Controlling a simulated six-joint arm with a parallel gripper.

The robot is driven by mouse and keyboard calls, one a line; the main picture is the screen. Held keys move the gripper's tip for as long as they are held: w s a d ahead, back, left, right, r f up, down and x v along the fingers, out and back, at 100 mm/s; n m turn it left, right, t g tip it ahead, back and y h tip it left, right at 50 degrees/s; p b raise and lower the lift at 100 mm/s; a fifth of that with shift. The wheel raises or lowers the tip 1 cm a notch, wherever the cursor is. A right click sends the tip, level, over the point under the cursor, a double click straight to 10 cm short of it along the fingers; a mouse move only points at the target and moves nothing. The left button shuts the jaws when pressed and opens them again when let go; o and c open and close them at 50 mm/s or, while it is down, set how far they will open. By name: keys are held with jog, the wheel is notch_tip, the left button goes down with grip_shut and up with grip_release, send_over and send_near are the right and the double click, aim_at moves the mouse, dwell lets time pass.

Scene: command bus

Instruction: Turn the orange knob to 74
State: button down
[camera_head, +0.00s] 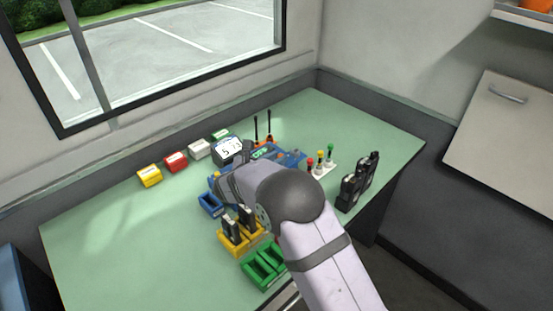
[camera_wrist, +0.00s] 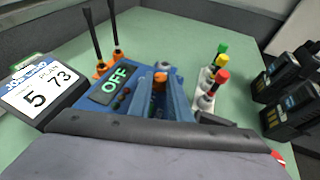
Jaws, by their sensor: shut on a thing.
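The orange knob (camera_wrist: 159,77) shows in the wrist view on the blue console (camera_wrist: 128,100), between the blue-grey fingers of my gripper (camera_wrist: 161,88). My gripper is shut on the knob; the fingers hide its sides. Any scale or pointer at the knob is too small or covered to read. In the head view, my gripper and wrist cover much of the console (camera_head: 292,159).
A white-faced sign (camera_wrist: 40,90) showing 5 and 73 stands left of the console. Two black antennas (camera_wrist: 93,35) rise behind it. Red, yellow and green knobs (camera_wrist: 221,62) and black radios (camera_wrist: 290,95) stand right. Yellow (camera_head: 236,248) and green trays (camera_head: 262,271) lie in front.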

jog(key=shift+w+a+r+m+g+h+p, duration=0.15)
jog(key=shift+m+g+h+p, duration=0.15)
jog(key=shift+m+h, duration=0.15)
jog(key=shift+w+a+m+g+h+p, duration=0.15)
jog(key=shift+m+g+h, duration=0.15)
jog(key=shift+m+h, duration=0.15)
jog(key=shift+w+m+g+h, duration=0.1)
jog(key=shift+m+g+h, duration=0.5)
jog(key=shift+m+h, duration=0.15)
jog(key=shift+a+m+g+h+b, duration=0.15)
jog(key=shift+m+g+h+b, duration=0.25)
jog(key=shift+m, duration=0.15)
jog(key=c, duration=1.6)
grip_release()
jog(key=shift+c, duration=0.2)
jog(key=b+v, duration=0.1)
jog(key=v, duration=0.4)
jog(key=shift+s+a, duration=0.25)
jog(key=shift+v, duration=0.85)
